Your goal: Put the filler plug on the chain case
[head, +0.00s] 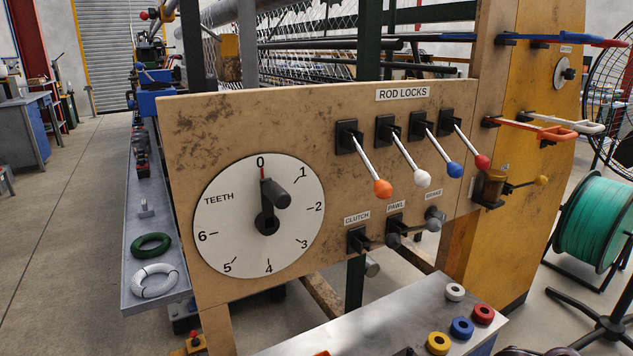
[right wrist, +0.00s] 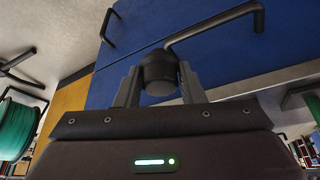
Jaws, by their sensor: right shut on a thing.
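My right gripper (right wrist: 158,88) shows in the right wrist view, shut on a dark, round, capped piece (right wrist: 158,72) that looks like the filler plug. Its two fingers press on the piece from both sides. A large blue panel (right wrist: 225,55) with dark bent bars fills the view behind it. A bar passes just behind the piece, and I cannot tell whether they touch. I cannot tell for sure which part is the chain case, nor see an open filler hole. In the head view neither gripper can be made out; only dark shapes show at the bottom edge.
A metal shelf (head: 400,318) with coloured rings stands in front. A yellow-brown end housing (head: 520,200) and a green spool (head: 597,222) stand at right. Floor at left is clear.

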